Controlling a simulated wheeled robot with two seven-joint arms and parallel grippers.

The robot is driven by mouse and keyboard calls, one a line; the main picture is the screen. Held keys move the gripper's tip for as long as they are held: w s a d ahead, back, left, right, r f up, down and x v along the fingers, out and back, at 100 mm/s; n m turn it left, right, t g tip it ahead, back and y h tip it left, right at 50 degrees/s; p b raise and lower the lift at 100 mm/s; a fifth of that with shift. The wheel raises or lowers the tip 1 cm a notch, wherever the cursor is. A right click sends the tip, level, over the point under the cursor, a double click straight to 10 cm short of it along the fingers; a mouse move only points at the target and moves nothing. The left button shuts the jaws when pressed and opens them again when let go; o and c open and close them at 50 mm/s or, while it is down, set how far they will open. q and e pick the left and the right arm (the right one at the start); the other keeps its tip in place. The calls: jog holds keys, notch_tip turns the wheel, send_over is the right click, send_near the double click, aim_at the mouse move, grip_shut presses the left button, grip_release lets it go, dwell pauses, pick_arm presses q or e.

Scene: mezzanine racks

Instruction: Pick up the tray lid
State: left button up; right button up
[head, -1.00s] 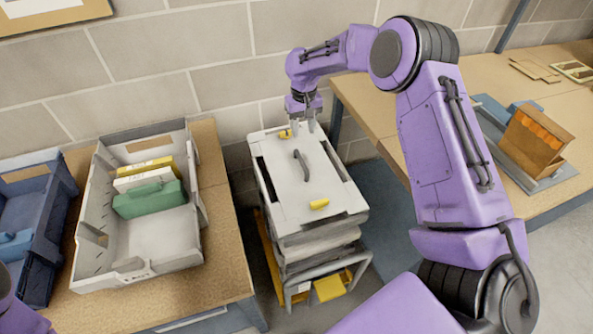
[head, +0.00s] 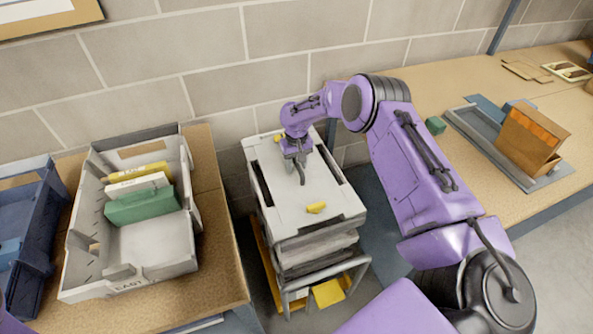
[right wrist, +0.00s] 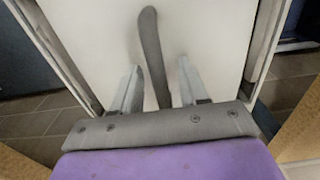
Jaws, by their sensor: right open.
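The tray lid (head: 282,196) is a pale grey panel on top of a stack of trays between the two tables. It has a dark grey bar handle (right wrist: 152,52) in its middle and yellow pieces near its far and front ends. My right gripper (head: 298,172) is over the lid at the handle. In the right wrist view my right gripper (right wrist: 158,75) is open, with one finger on each side of the handle's near end. A gap shows between each finger and the handle. Only a sliver of my left arm shows at the head view's left edge.
A grey crate (head: 72,270) with yellow, white and green items stands on the left table, beside a blue bin (head: 38,235). The right table holds a brown box (head: 528,140) on a grey tray and a small green block (head: 436,125). A brick wall stands behind.

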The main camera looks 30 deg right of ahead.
jog(key=shift+f, duration=0.2)
grip_shut()
jog(key=shift+r, duration=0.1)
